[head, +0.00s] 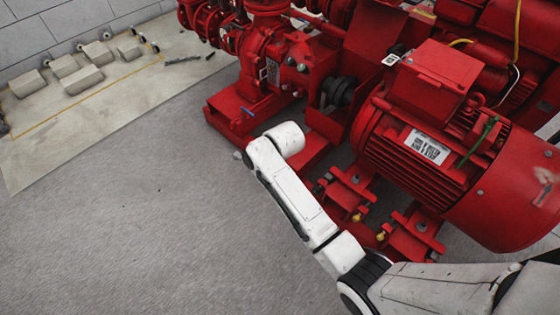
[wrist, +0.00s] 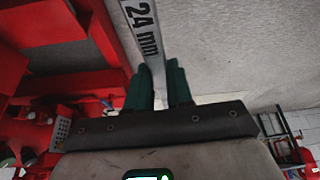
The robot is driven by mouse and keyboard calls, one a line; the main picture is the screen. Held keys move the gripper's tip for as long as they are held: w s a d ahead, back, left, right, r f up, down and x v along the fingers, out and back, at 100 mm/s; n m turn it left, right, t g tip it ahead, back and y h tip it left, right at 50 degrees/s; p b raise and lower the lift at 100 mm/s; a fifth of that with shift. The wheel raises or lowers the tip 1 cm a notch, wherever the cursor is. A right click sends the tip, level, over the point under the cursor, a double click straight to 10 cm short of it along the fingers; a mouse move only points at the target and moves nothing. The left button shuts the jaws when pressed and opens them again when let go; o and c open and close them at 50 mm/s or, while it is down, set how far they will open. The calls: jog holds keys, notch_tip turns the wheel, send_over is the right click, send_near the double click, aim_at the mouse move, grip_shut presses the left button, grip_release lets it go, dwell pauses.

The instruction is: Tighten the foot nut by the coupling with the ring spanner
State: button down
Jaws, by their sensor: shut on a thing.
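The ring spanner (wrist: 142,28) is a grey flat bar marked "24 mm" in the wrist view. My gripper (wrist: 158,88) has green fingers shut on its shank. The spanner runs out of the top of that view, so its far ring end is not seen. In the head view my white arm hides the gripper and spanner. The red motor (head: 430,150) stands on red feet. The foot nearer the dark coupling (head: 341,92) carries a small dark nut (head: 355,179). I cannot tell whether the spanner touches any nut.
The red pump (head: 262,65) and its base frame (head: 232,122) stand behind my arm. A second motor foot (head: 415,237) lies nearer me. Grey floor (head: 150,235) is open at left. Concrete blocks (head: 82,79) lie on a pale area at upper left.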

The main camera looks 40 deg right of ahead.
jog(key=s+d+f+n+g+y, duration=0.2)
jog(key=s+d+n, duration=0.5)
jog(key=s+d, duration=0.1)
jog(key=s+d+f+n+g+y+p, duration=0.1)
jog(key=s+d+f+n+g, duration=0.1)
jog(key=s+d+n, duration=0.6)
jog(key=shift+s+d+f+y+p, duration=0.3)
jog(key=shift+s+f+y, duration=0.1)
jog(key=shift+f, duration=0.35)
jog(key=shift+f+b, duration=1.75)
jog(key=shift+f, duration=0.75)
jog(key=shift+f+b, duration=1.1)
jog(key=shift+f, duration=0.25)
jog(key=shift+w, duration=0.15)
